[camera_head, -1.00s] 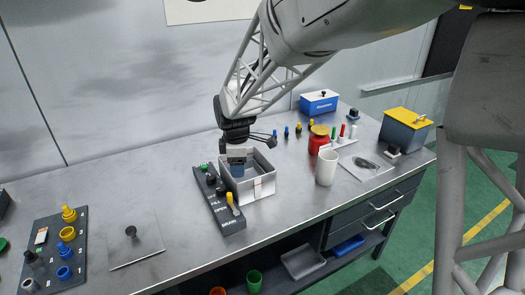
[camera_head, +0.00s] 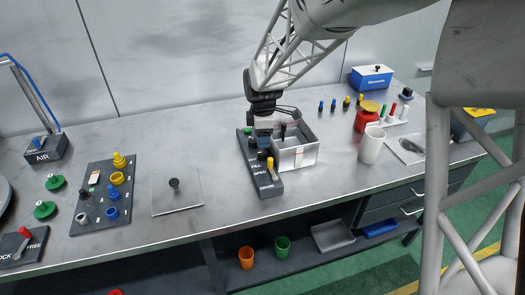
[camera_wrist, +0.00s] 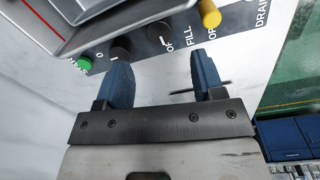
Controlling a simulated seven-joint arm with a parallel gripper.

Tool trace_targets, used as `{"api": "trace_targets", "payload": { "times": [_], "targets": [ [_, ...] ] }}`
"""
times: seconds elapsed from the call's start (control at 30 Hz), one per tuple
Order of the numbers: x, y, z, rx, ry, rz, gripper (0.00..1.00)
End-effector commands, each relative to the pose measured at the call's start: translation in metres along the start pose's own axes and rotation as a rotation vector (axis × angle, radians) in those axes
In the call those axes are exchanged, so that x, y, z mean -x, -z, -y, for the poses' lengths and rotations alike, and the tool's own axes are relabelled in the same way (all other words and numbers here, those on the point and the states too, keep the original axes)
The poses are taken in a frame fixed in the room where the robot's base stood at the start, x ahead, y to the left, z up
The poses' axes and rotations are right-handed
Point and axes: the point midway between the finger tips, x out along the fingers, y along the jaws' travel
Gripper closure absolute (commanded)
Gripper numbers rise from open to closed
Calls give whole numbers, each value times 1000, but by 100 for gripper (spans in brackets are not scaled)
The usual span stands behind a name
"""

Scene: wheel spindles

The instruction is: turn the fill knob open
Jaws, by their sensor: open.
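The fill knob (camera_wrist: 160,33) is a small black knob with a white pointer mark, beside the FILL and OPEN lettering on the dark panel (camera_head: 269,191). In the wrist view my gripper (camera_wrist: 158,62) is open, with its two blue fingers spread apart. The fill knob lies beyond the gap between the fingertips, and nothing is held. In the head view my gripper (camera_head: 263,138) is over the far part of the panel and hides some of the knobs there. I cannot tell whether a finger touches the panel.
A yellow knob (camera_wrist: 208,13), another black knob (camera_wrist: 120,52) and a green button (camera_wrist: 85,63) flank the fill knob. A grey open box (camera_head: 298,158) stands right against the panel. A white cup (camera_head: 371,145) stands farther right. Bare table lies left of the panel.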

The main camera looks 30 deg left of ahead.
Motion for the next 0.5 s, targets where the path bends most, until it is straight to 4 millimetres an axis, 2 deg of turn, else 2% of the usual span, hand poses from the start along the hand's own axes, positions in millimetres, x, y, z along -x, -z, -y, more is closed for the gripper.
{"api": "trace_targets", "payload": {
  "times": [0.5],
  "targets": [
    [-57,0,0,0,2,0,38]
  ]
}}
